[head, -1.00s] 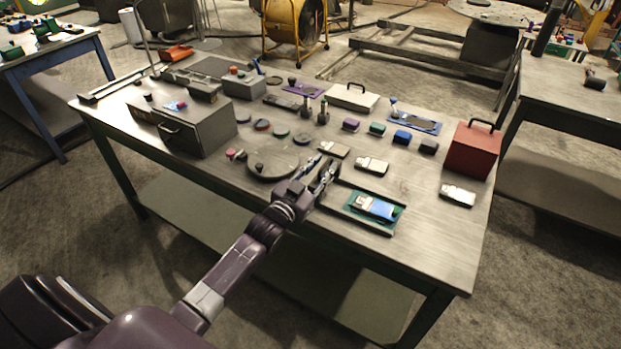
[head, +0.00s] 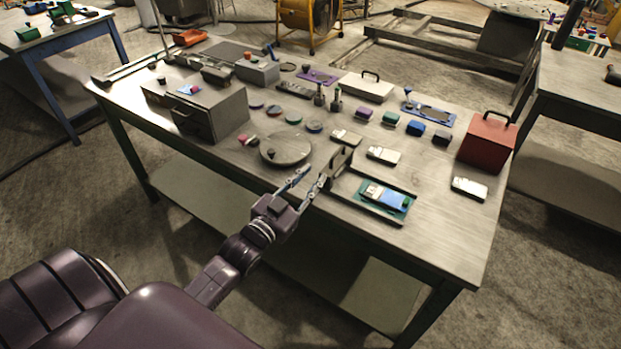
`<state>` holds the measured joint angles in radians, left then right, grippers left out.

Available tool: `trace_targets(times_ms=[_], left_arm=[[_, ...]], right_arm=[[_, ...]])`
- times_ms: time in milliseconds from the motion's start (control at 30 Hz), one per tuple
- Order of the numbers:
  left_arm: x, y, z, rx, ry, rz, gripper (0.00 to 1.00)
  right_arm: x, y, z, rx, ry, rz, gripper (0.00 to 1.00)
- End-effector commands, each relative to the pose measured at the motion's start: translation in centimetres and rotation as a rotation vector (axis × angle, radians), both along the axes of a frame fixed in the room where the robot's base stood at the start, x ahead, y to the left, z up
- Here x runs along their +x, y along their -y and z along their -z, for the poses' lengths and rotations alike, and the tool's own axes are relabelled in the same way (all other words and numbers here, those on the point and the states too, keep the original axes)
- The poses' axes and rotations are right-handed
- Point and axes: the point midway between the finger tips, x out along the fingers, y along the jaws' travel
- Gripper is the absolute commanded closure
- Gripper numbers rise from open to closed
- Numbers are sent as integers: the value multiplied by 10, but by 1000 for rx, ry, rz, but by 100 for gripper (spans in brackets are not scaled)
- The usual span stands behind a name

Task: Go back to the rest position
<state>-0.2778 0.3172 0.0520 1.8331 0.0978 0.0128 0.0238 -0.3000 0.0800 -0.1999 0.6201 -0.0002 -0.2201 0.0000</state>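My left gripper (head: 311,181) is at the front edge of the workbench (head: 440,235), in front of the round grey plate (head: 286,147). Its two fingers are spread apart with nothing between them. A small upright olive-brown piece (head: 339,163) stands just beyond the fingertips. A green tray (head: 399,212) with a blue and white item on it lies to the right of the gripper. My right gripper is out of view.
A grey drawer box (head: 222,112) stands on the left of the bench and a red toolbox (head: 487,142) on the right. Several small coloured blocks, pale blocks and discs lie between. Open floor lies in front of the bench.

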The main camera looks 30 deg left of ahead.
Motion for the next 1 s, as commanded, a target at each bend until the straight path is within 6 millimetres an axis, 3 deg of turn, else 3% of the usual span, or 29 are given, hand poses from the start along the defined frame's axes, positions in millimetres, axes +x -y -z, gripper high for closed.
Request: trace_targets(times_ms=[300, 467, 667, 800, 1000], left_arm=[[0, 1, 2, -1, -8, 0, 75], [-11, 16, 22, -11, -118, -2, 75], [-59, 51, 73, -21, -431, -11, 75], [-111, 74, 102, -23, -665, -17, 75], [-184, 94, 121, -21, -933, -25, 75]], right_arm=[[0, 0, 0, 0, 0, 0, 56], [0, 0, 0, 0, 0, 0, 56], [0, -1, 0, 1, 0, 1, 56], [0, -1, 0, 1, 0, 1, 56], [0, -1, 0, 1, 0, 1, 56]])
